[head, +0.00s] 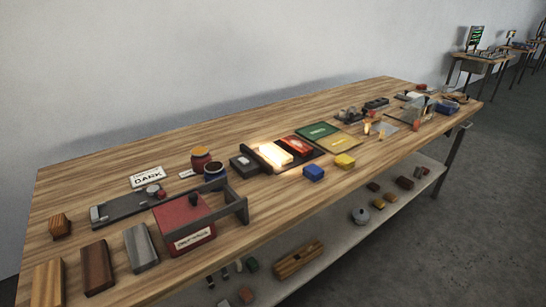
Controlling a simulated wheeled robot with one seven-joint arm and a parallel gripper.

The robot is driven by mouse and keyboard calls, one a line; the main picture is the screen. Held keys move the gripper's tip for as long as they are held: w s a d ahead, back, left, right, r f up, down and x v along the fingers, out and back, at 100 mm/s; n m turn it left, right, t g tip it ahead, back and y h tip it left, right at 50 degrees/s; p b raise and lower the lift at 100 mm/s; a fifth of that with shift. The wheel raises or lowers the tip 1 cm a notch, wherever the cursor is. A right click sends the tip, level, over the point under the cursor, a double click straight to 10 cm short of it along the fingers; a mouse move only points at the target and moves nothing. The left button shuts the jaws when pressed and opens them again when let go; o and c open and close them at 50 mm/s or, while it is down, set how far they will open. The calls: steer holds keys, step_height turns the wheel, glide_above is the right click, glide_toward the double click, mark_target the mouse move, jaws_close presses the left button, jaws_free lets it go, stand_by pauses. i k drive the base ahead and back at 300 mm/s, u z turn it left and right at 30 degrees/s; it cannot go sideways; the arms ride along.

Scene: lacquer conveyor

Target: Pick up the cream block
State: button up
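A bright cream block (272,155) lies near the middle of the long wooden table. It sits in a dark holder, beside a red block (297,145) on its right. The area around it is brightly lit, so its exact edges are hard to tell. A small dark box (243,163) stands close on its left. My gripper is not in view, and nothing is seen touching the cream block.
A blue block (313,172) and a yellow block (345,161) stand near the front edge. Green (317,131) and yellow panels lie behind.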

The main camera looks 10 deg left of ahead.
mark_target(278, 155)
steer(key=u, duration=0.05)
steer(key=i, duration=1)
steer(key=z, duration=0.05)
